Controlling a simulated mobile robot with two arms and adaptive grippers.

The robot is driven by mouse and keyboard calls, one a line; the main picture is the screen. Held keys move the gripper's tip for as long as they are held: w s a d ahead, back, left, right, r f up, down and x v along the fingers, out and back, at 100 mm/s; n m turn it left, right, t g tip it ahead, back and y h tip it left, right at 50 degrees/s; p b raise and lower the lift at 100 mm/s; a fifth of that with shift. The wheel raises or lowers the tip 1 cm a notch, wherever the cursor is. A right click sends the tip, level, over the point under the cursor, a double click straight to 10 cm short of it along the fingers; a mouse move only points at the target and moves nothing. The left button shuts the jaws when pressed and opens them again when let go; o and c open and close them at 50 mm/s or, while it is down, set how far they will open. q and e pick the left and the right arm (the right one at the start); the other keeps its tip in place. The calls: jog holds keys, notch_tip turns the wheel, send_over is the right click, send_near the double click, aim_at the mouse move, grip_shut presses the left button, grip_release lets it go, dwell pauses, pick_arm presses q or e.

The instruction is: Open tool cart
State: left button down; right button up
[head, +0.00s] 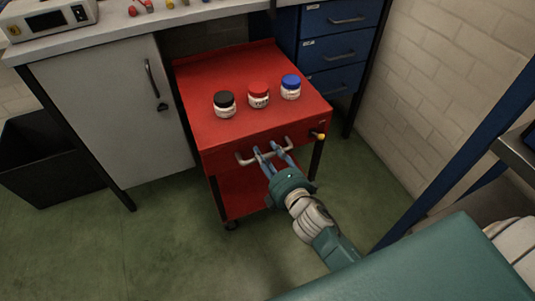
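The red tool cart (190,85) stands under and in front of the workbench. Its front drawer face (222,163) looks flush with the body, so the drawer looks shut. A pale bar handle (244,160) runs across this face. My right gripper (272,149) is at the handle, with its two blue fingers apart and their tips at the bar. I cannot tell whether they touch it. A small yellow piece (319,136) sticks out near the drawer's upper right corner. My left gripper is not in view.
Three jars stand on the cart top, with black (224,100), red (258,88) and blue (290,81) lids. A grey cabinet (110,110) is left and blue drawers (330,50) are behind right. Green floor (180,230) in front is clear. A brick wall (440,90) bounds the right.

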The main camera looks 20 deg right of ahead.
jog(key=v, duration=1.2)
